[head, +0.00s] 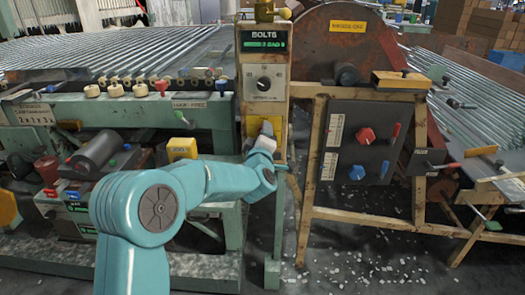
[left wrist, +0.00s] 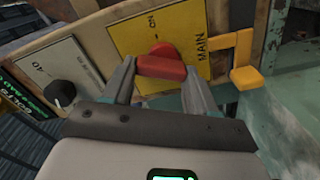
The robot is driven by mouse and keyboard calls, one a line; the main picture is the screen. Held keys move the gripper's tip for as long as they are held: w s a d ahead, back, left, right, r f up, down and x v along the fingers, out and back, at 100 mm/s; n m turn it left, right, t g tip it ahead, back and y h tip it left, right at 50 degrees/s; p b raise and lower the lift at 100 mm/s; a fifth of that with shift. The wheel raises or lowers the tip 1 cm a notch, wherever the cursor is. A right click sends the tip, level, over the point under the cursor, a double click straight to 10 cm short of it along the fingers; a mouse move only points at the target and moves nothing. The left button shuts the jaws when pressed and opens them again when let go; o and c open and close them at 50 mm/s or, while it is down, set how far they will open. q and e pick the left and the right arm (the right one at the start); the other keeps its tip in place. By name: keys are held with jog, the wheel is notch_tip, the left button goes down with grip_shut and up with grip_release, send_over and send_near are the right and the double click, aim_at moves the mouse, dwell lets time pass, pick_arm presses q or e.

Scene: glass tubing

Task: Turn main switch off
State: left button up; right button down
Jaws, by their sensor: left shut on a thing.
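The main switch is a red handle (left wrist: 162,64) on a yellow plate (left wrist: 200,35) with "ON" and "MAIN" on it. The plate also shows in the head view (head: 276,123), low on the wooden post, where my gripper hides the handle. My left gripper (left wrist: 160,76) has one finger on each side of the red handle and is shut on it. In the head view my left gripper (head: 264,137) is up against the yellow plate. Any "OFF" mark is hidden in the wrist view. My right gripper is in neither view.
To the right is a dark panel (head: 345,140) with red and blue knobs. A yellow bracket (left wrist: 245,77) sticks out beside the plate. Green machinery (head: 150,110) stands left.

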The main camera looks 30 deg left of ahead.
pick_arm(q)
jog(key=shift+s+a+f+n+b, duration=0.1)
jog(key=shift+n+b, duration=1.3)
jog(key=shift+b, duration=0.1)
jog(key=shift+f+n+b, duration=0.1)
jog(key=shift+n+b, duration=1.3)
jog(key=shift+b, duration=0.1)
jog(key=o, duration=1.1)
jog(key=shift+c, duration=0.2)
jog(key=p+v, duration=0.1)
jog(key=v, duration=1.5)
